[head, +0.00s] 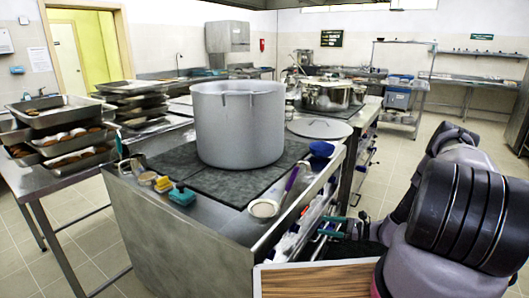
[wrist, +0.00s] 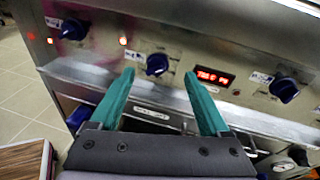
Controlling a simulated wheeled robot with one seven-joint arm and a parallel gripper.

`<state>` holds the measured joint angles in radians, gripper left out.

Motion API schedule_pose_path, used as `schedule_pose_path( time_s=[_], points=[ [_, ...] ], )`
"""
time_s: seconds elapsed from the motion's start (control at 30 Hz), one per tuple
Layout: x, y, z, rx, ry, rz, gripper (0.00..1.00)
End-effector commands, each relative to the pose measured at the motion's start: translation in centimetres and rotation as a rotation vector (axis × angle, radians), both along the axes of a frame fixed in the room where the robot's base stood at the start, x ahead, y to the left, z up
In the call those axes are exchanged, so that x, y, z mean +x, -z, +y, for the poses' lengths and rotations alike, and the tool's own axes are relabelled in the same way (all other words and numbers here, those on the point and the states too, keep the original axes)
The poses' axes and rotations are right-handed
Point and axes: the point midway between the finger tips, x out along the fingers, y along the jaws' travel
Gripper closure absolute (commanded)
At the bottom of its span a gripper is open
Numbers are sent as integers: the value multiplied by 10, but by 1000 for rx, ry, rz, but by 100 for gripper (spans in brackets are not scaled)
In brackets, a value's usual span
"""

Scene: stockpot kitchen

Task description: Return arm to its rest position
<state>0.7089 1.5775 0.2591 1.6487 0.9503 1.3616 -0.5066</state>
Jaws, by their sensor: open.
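My gripper (wrist: 161,90) shows in the wrist view with its two green fingers spread apart and nothing between them. It points at the stove's front panel (wrist: 190,55), near a dark blue knob (wrist: 157,64) that shows between the fingertips. I cannot tell whether the fingers touch the panel. My arm (head: 455,215) shows at the right of the head view, beside the stove counter. The gripper is hard to make out in the head view, low by the counter's front.
A large grey stockpot (head: 238,125) stands on the dark cooktop (head: 190,165). A ladle (head: 264,208) lies near the counter's front edge. Stacked trays (head: 60,110) fill the left table. A wooden board (head: 320,279) is at the bottom. Tiled floor at the right looks open.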

Motion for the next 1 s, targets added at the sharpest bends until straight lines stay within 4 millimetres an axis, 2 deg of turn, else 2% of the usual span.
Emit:
schedule_pose_path(
  time_s=[0.03, 0.2, 0.47, 0.77, 1.0],
  points=[
    [8, -24, -2, -42, -50, -26, 20],
    [18, -98, -2, -188, -223, -100, 20],
    [16, -210, 7, -424, -449, -209, 20],
    [-13, -331, 24, -716, -650, -345, 20],
    [-55, -416, 38, -956, -758, -468, 20]
  ],
)
